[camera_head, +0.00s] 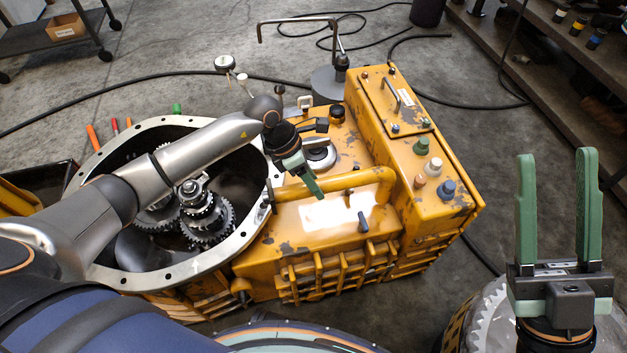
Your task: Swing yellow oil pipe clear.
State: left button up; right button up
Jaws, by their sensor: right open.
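The yellow oil pipe (345,182) runs across the top of the yellow transmission housing (315,228), its right end bending down by the raised box. My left gripper (314,186) points down at the left part of the pipe, its green fingers overlapping the pipe in the picture. I see its fingers nearly edge-on, so I cannot tell whether they are apart or touch the pipe. My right gripper (558,205) is open and empty, fingers pointing up, at the right over the floor, well apart from the housing.
The round open bell (112,278) at the left shows gears (205,215); my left arm crosses over it. Colored caps (433,167) stand on the raised box. A grey stand with a bent rod (330,82) is behind. Cables lie on the floor; shelving stands at the right.

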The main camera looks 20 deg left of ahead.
pick_arm(q)
grip_shut()
dwell(0.9)
